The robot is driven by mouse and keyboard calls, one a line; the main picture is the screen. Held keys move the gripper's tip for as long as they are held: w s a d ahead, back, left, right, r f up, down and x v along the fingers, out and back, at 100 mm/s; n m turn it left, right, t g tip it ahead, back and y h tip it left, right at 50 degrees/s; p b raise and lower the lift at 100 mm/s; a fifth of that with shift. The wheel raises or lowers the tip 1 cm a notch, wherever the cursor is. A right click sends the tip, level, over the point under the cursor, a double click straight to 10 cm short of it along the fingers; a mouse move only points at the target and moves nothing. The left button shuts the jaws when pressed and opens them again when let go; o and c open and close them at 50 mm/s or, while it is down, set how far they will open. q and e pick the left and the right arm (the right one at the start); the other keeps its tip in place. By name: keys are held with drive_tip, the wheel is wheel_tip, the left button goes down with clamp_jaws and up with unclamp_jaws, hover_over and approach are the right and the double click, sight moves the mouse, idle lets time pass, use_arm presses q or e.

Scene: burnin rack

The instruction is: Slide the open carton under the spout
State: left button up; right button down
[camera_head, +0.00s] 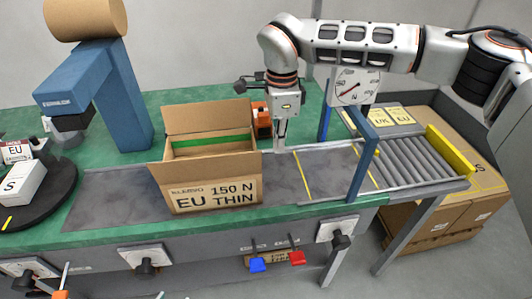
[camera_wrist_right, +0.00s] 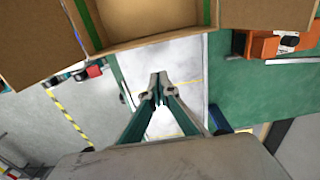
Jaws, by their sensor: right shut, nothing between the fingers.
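The open carton (camera_head: 213,195), marked "150 N EU THIN", stands upright on the grey belt strip with its flaps spread. A green strip shows along its inside. It also shows at the top of the right wrist view (camera_wrist_right: 150,40). The black spout (camera_head: 72,122) hangs from the blue arm at the left, and the carton is to its right. My right gripper (camera_head: 280,146) points down just right of the carton, over the belt. In the right wrist view its fingertips (camera_wrist_right: 158,86) are shut and empty, with a visible gap to the carton. My left gripper is not in view.
A round dark turntable (camera_head: 40,197) with small white boxes is at the left. An orange device (camera_head: 262,124) stands behind the carton. A blue frame (camera_head: 362,160) spans the belt at the right, before the rollers (camera_head: 408,159). The belt left of the carton (camera_head: 115,195) is clear.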

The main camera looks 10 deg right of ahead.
sight(264, 180)
drive_tip(key=f, duration=0.4)
drive_tip(key=shift+s, duration=0.4)
wheel_tip(264, 180, down, 5)
drive_tip(key=shift+f+b, duration=0.1)
drive_tip(key=shift+b, duration=0.25)
drive_tip(key=a, duration=0.3)
drive_tip(key=shift+w+f, duration=0.15)
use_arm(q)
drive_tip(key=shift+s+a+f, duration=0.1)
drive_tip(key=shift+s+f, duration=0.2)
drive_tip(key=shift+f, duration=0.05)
use_arm(e)
drive_tip(key=shift+a, duration=0.5)
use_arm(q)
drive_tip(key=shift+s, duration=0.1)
use_arm(e)
drive_tip(key=shift+a, duration=0.1)
